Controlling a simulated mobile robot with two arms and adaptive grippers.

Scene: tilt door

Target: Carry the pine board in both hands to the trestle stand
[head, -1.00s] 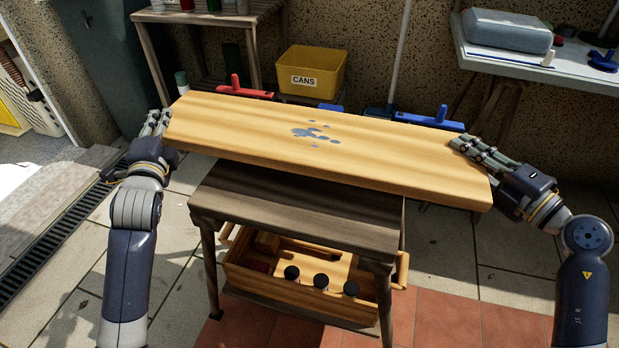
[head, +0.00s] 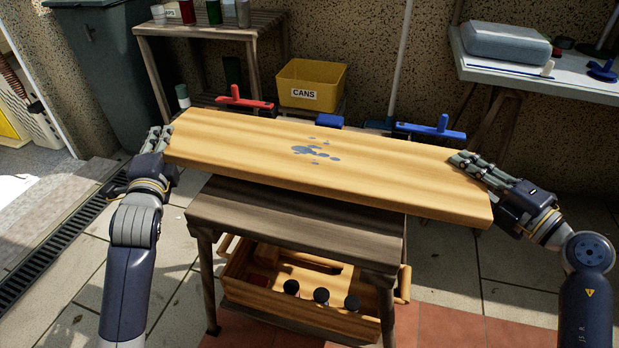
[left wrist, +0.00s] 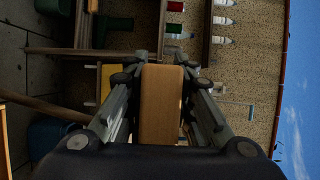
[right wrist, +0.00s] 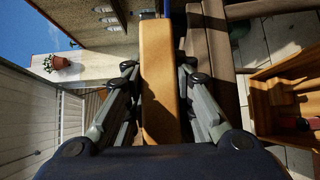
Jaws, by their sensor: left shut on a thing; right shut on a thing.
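The pine board (head: 390,172), pale wood with grey-blue spots, is held roughly level, its right end lower in the head view. My left gripper (head: 166,140) is shut on its left end, and my right gripper (head: 462,160) is shut on its right end. In the left wrist view the board's edge (left wrist: 161,105) sits between the fingers. In the right wrist view the board (right wrist: 158,85) also lies between the fingers. Behind the board are a red bar (head: 247,103) and a blue bar (head: 430,132) with upright handles; I cannot tell whether they belong to the trestle stand.
A dark wooden table (head: 300,225) stands below the board, with a wooden caddy (head: 250,290) of black-capped bottles on its lower shelf. A yellow CANS bin (head: 312,82) is behind. A shelf (head: 215,32) stands back left, a white-topped bench (head: 535,75) back right. Paving is open on both sides.

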